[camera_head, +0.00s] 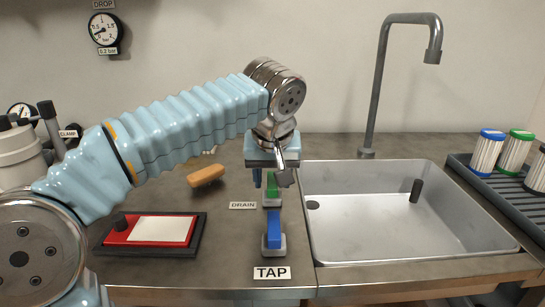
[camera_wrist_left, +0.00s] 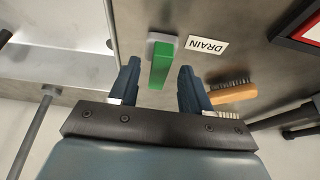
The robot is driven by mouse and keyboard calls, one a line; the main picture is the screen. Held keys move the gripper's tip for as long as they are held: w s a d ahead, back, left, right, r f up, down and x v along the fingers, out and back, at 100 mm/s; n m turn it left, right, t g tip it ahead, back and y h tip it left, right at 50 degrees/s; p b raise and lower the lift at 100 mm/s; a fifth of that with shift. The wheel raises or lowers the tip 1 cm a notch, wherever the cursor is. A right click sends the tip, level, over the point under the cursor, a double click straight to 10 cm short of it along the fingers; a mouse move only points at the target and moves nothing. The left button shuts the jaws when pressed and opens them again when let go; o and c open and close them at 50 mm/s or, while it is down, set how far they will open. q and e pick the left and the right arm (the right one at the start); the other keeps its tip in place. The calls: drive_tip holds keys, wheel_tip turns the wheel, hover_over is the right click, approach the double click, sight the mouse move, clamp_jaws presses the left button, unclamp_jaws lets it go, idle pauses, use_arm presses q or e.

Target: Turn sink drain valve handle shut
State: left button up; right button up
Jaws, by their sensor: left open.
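The drain valve handle is a green bar (camera_head: 272,187) on a grey base beside the DRAIN label (camera_head: 243,205). My left gripper (camera_head: 271,180) is above it and partly hides it in the head view. In the left wrist view the green handle (camera_wrist_left: 161,64) stands between the two blue fingertips of my open left gripper (camera_wrist_left: 160,72), with a gap on each side. The sink (camera_head: 385,220) is to the right, with a dark drain hole at its left. My right gripper is not in view.
A blue handle (camera_head: 274,230) stands in front, behind the TAP label (camera_head: 271,273). A wooden brush (camera_head: 206,175) and a red tray (camera_head: 119,236) lie to the left. A tall grey faucet (camera_head: 375,90) rises behind the sink. A dark rack (camera_head: 500,186) with filters is at right.

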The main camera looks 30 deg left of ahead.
use_arm(q)
drive_tip(key=p+v, duration=0.2)
drive_tip(key=v, duration=1.1)
drive_tip(key=shift+f, duration=0.15)
